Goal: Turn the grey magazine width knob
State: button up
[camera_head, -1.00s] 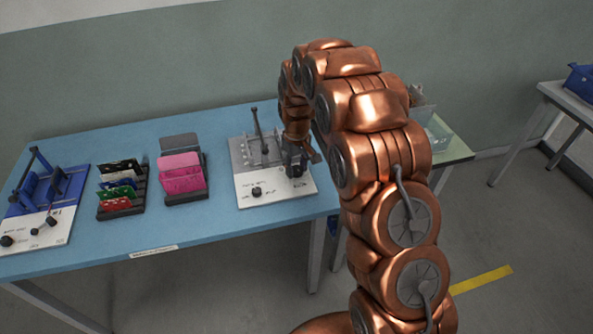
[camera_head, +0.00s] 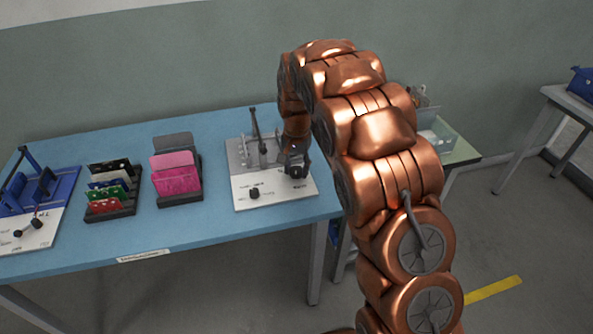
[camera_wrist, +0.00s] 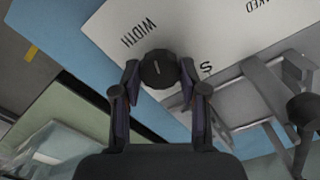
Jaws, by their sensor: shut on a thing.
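The grey magazine (camera_head: 235,152), with a grey rear part and a white front panel, stands at the right end of the blue table. In the wrist view its round dark width knob (camera_wrist: 159,69), with a light index line, sits beside the printed word WIDTH. My gripper (camera_wrist: 158,82) is shut on this knob, one finger on each side. In the head view my gripper (camera_head: 296,168) is over the right part of the panel and hides the width knob. A second black knob (camera_head: 254,193) shows at the panel's front left.
An upright lever (camera_head: 254,124) rises from the grey magazine close to my wrist. To the left stand a holder with pink cards (camera_head: 176,180), a rack of coloured cards (camera_head: 112,190) and a blue magazine (camera_head: 62,188). The table front (camera_head: 210,225) is clear.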

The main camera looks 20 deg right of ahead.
jog(key=m, duration=0.3)
jog(key=shift+d+m+b, duration=0.1)
jog(key=shift+m+b, duration=0.25)
jog(key=shift+m, duration=0.05)
jog(key=m, duration=0.9)
jog(key=shift+m, duration=0.4)
jog(key=o, duration=1.1)
jog(key=shift+o, duration=0.2)
